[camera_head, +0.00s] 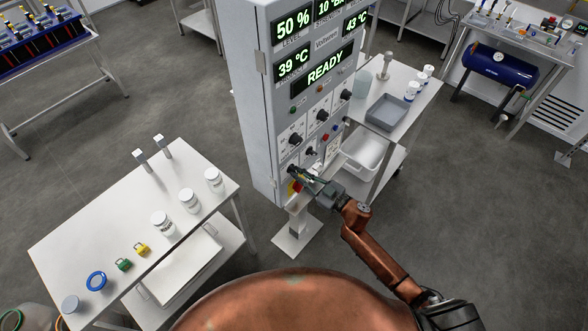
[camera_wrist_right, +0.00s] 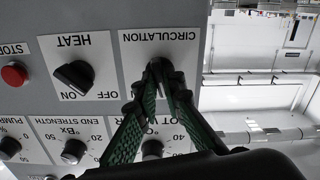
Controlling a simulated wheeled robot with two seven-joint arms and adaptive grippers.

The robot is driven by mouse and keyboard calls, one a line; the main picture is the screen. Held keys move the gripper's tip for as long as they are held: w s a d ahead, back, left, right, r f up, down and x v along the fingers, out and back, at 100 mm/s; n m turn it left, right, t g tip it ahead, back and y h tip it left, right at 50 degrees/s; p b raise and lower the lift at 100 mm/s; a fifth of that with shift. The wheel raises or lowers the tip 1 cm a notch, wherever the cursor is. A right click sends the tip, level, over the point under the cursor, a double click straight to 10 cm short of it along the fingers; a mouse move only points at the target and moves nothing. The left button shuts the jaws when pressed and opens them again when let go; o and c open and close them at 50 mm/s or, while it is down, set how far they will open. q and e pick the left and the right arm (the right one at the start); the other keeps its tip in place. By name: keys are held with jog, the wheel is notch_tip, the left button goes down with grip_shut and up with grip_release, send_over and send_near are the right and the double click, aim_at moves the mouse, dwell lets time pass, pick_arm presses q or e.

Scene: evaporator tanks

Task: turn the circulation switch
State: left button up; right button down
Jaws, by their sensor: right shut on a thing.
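The circulation switch (camera_wrist_right: 158,66) is a dark knob on a white plate labelled CIRCULATION, upside down in the right wrist view. My right gripper (camera_wrist_right: 163,76) is shut on it, with a green-padded finger on each side. The fingers cover much of the knob, so its pointing direction cannot be told. In the head view my right gripper (camera_head: 295,173) reaches the lower left of the cabinet's front (camera_head: 278,105) from the right. The black HEAT switch (camera_wrist_right: 74,75) sits beside the circulation plate. My left gripper is not in view.
The red STOP button (camera_wrist_right: 14,74) and several dials are close by. A red and yellow switch (camera_head: 294,187) lies just below my gripper. A table with jars (camera_head: 75,240) stands left, a cart with a grey tray (camera_head: 388,113) right. The cabinet display (camera_head: 325,68) reads READY.

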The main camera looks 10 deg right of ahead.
jog(key=shift+m+p, duration=1.1)
jog(key=shift+m+p, duration=1)
jog(key=shift+p, duration=0.05)
